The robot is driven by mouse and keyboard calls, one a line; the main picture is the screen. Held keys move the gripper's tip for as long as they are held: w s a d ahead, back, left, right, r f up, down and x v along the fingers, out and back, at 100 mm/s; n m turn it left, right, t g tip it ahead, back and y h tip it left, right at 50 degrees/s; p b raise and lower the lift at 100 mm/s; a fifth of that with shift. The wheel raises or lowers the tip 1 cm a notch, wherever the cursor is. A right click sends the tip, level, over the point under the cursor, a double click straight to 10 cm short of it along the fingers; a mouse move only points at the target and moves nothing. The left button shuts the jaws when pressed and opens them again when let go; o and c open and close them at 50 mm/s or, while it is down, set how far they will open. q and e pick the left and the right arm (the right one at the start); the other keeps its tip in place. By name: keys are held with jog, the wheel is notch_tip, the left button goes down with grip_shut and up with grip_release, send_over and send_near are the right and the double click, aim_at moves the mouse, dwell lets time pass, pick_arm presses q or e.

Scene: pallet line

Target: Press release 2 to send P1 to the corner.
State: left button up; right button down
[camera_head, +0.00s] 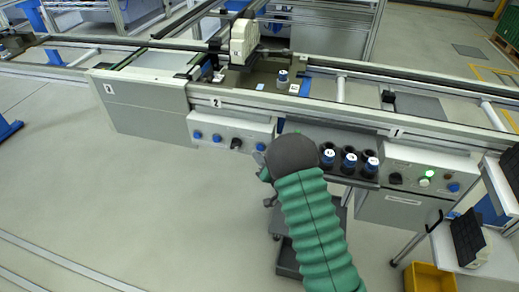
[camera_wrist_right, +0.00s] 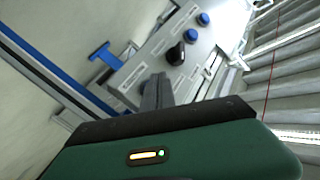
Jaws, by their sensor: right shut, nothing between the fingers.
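The control panel below the "2" label (camera_head: 232,132) has several blue buttons and a black knob (camera_head: 236,144). Its rightmost blue button (camera_head: 260,147) is just above my right gripper (camera_head: 261,159). In the right wrist view, my right gripper (camera_wrist_right: 157,92) is shut and empty, pointing at the panel (camera_wrist_right: 150,62). Two blue buttons (camera_wrist_right: 196,27) and the black knob show beyond it; the fingers cover part of the panel. I cannot tell whether they touch it. The button captions are unreadable. A dark pallet (camera_head: 265,80) sits on the line above; I cannot confirm it is P1. My left gripper is not in view.
A dark tray (camera_head: 335,140) with several blue-and-white cylinders stands right of my right gripper. Panel 1 (camera_head: 425,168) has a lit green button. A white machine (camera_head: 244,42) stands on the line.

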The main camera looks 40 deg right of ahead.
dwell(0.5)
jog(key=shift+d, duration=0.1)
jog(key=shift+w+d, duration=0.2)
jog(key=shift+w, duration=0.05)
jog(key=shift+w+d+r, duration=0.1)
jog(key=shift+w+d, duration=0.2)
jog(key=shift+d, duration=0.1)
dwell(1.2)
jog(key=shift+s+a, duration=0.6)
jog(key=shift+a, duration=0.05)
